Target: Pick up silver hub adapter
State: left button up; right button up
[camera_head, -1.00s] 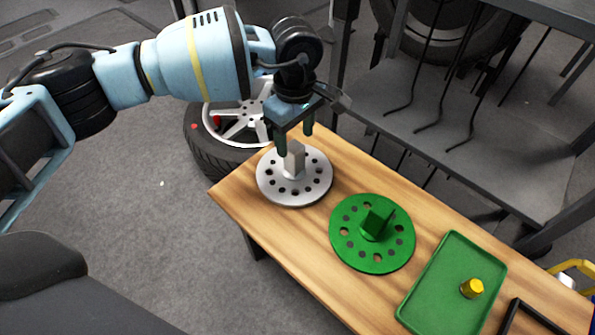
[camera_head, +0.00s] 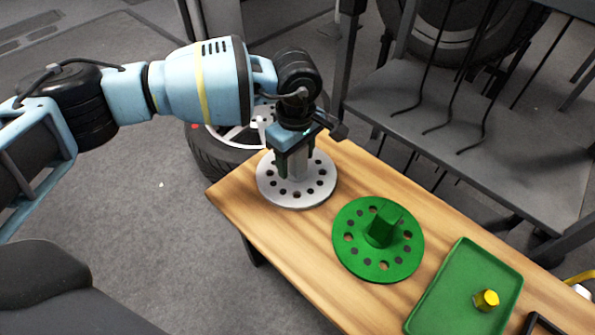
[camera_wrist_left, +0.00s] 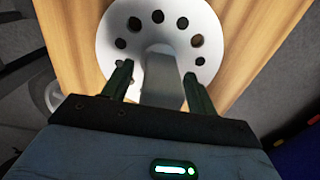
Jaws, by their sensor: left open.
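The silver hub adapter (camera_head: 313,189) is a round disc with a ring of holes and an upright post. It lies flat on the far left end of the wooden bench (camera_head: 285,233). My left gripper (camera_head: 295,170) points down over it, with its open fingers on either side of the post. In the left wrist view the post (camera_wrist_left: 162,82) stands between the two green fingertips (camera_wrist_left: 158,85), with a gap on both sides. The gripper hides part of the post in the head view. My right gripper is not in view.
A green hub adapter (camera_head: 355,256) lies on the bench to the right of the silver one. Beyond it is a green tray (camera_head: 450,303) holding a yellow piece (camera_head: 486,300). A tyre and wheel (camera_head: 215,152) stand on the floor behind the bench. A dark metal rack (camera_head: 480,140) stands behind.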

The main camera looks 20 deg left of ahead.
pick_arm(q)
jog(key=shift+f, duration=0.4)
jog(key=shift+r, duration=0.1)
jog(key=shift+c, duration=0.7)
grip_shut()
jog(key=shift+r, duration=0.1)
